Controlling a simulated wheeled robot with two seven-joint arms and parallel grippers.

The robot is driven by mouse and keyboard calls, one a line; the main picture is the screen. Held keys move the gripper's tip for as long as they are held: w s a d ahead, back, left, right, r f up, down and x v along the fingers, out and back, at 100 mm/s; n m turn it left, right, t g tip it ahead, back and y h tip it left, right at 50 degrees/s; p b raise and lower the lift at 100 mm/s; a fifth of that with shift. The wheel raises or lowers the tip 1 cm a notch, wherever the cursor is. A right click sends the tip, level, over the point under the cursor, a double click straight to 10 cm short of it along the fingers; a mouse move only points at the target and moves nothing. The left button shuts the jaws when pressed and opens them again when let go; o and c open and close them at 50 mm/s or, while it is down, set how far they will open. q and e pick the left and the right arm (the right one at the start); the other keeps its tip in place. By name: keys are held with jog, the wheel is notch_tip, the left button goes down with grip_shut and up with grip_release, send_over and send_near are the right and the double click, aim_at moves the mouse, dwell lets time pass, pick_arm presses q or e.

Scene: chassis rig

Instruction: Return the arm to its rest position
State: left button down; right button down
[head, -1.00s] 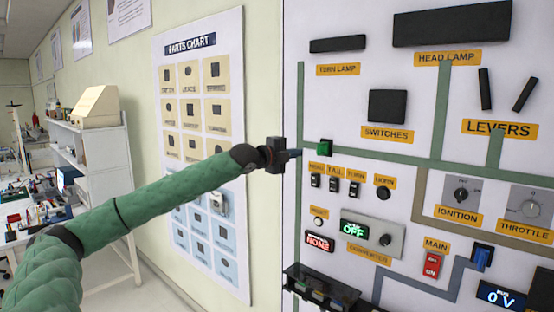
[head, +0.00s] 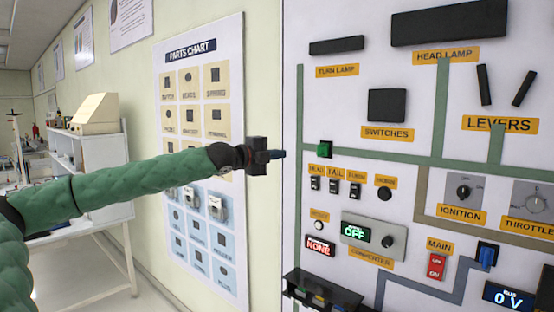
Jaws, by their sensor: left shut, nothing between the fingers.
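My left arm, in a green sleeve, comes in from the left in the head view. Its dark gripper (head: 277,155) is shut and empty, pointing right. In the picture it lies over the gap between the parts chart (head: 205,140) and the left edge of the white panel. My right gripper is not in view.
The white panel carries small switches (head: 334,187), a converter (head: 374,237) reading OFF, a red main switch (head: 436,266) and an ignition knob (head: 464,191). A dark tray (head: 322,290) juts out low on the panel. A white shelf (head: 88,150) stands at the left.

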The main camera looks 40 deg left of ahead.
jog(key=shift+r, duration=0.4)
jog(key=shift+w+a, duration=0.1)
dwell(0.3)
